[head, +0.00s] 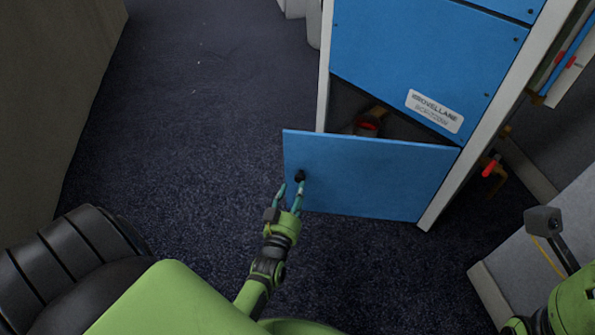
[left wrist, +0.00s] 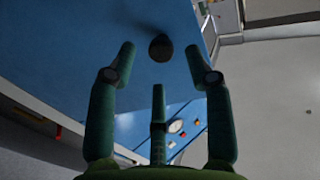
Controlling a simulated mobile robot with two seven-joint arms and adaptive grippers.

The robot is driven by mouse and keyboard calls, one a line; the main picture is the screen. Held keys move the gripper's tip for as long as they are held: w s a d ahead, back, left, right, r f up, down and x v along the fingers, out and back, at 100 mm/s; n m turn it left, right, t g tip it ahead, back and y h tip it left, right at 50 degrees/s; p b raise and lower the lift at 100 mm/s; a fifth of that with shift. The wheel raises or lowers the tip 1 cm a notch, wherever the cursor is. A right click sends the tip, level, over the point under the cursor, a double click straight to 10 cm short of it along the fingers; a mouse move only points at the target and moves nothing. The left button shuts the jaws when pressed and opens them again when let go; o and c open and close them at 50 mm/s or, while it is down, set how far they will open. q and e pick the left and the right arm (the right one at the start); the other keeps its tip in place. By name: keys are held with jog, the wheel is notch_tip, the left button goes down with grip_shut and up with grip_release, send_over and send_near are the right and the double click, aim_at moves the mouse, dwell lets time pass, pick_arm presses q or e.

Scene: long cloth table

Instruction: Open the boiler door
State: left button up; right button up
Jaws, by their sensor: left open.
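The boiler is a blue cabinet (head: 400,50) with a white frame. Its lower blue door (head: 370,180) stands partly open, swung out on its right edge, with a dark gap above it. A black round knob (head: 300,175) sits near the door's left edge. My left gripper (head: 291,190) is open at the knob, its fingers to either side of it in the head view. In the left wrist view the knob (left wrist: 160,47) shows beyond and between the spread fingertips; I cannot tell whether they touch it.
Inside the cabinet a red part (head: 368,126) shows. A red-handled valve (head: 491,167) is on the right side. A grey wall (head: 60,80) is at the left. Dark carpet (head: 200,120) is free left of the door.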

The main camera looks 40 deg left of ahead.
pick_arm(q)
jog(key=shift+v, duration=1.75)
